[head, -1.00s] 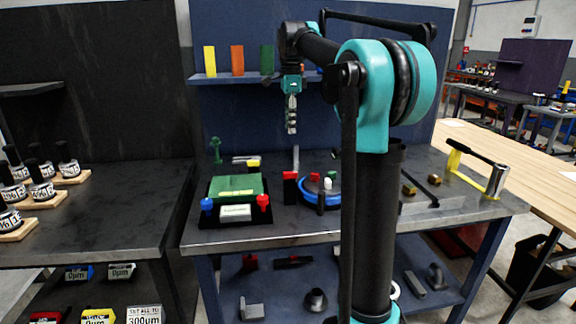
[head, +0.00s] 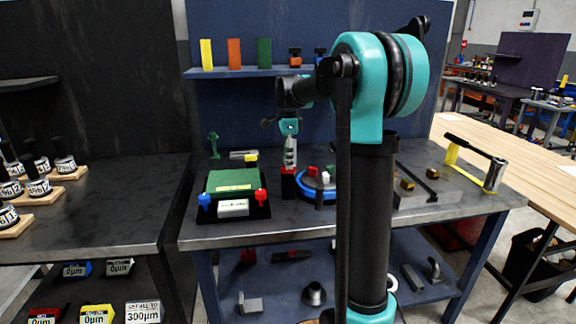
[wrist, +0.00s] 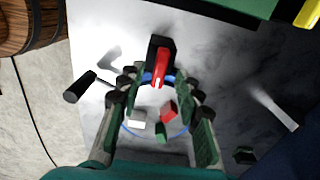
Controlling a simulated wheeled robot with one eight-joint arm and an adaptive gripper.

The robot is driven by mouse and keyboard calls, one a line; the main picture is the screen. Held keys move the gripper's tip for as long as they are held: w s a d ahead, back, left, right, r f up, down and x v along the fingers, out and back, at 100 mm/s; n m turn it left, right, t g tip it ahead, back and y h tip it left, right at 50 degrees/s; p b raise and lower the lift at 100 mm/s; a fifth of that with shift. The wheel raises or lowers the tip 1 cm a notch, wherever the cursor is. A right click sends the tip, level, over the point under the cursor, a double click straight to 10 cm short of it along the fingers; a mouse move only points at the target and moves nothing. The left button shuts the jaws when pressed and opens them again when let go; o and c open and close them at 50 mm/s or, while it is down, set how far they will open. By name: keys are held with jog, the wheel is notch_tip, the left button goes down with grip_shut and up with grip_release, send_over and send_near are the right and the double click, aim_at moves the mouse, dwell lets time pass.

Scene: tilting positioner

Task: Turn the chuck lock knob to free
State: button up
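My gripper (wrist: 156,88) is open in the wrist view, its two fingers well apart. A black block with a red knob (wrist: 159,68) lies between and just beyond the fingertips; I take it for the chuck lock knob. I cannot tell whether the fingers touch it. In the head view my gripper (head: 290,160) points down just above the red-topped black block (head: 289,187), partly covering it. The round blue-rimmed positioner (head: 327,191) stands right of the block, with red, green and white pieces on it.
A green-topped fixture (head: 233,182) with a blue knob (head: 204,200) and a red knob (head: 261,196) stands to the left on the bench. A yellow-and-black frame with a metal cylinder (head: 495,174) is at the right. A shelf (head: 222,73) with coloured plates hangs behind.

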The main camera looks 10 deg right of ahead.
aim_at(288, 171)
jog(key=shift+f, duration=1.1)
grip_shut()
